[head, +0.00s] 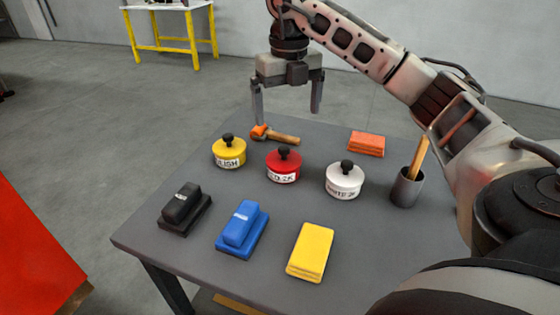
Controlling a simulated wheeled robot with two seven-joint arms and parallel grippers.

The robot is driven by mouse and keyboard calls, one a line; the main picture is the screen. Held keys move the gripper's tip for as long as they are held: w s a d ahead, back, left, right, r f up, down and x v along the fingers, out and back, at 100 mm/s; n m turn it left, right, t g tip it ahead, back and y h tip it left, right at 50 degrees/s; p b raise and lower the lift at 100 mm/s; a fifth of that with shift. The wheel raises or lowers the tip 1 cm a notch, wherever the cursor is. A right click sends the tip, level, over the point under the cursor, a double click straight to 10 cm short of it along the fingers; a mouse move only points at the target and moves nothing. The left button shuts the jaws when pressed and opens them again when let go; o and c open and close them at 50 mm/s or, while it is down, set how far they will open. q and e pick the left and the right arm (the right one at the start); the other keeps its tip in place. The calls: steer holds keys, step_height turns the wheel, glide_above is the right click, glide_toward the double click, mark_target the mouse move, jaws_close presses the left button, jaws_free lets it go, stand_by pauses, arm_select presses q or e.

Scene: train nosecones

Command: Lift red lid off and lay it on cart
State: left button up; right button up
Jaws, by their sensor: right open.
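The red tin with its red lid and black knob (283,162) stands upright on the grey cart (160,238), between a yellow tin (229,151) and a white tin (345,180). The red lid is on its tin. My right gripper (288,112) hangs above the far side of the cart, behind the red tin, fingers pointing down. Its fingers are wide apart with nothing between them. It is apart from the red lid. My left gripper is not in view.
A hammer (284,138) lies behind the red tin.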

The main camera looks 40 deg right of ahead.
glide_above(285, 148)
steer(key=f, duration=0.5)
steer(key=shift+s, duration=0.35)
steer(key=shift+w+f+p, duration=0.2)
steer(key=shift+f+p, duration=0.15)
steer(key=shift+f, duration=1.25)
steer(key=shift+w+f+p, duration=0.15)
steer(key=shift+f+p, duration=0.15)
steer(key=shift+f, duration=1.3)
steer(key=c, duration=1.1)
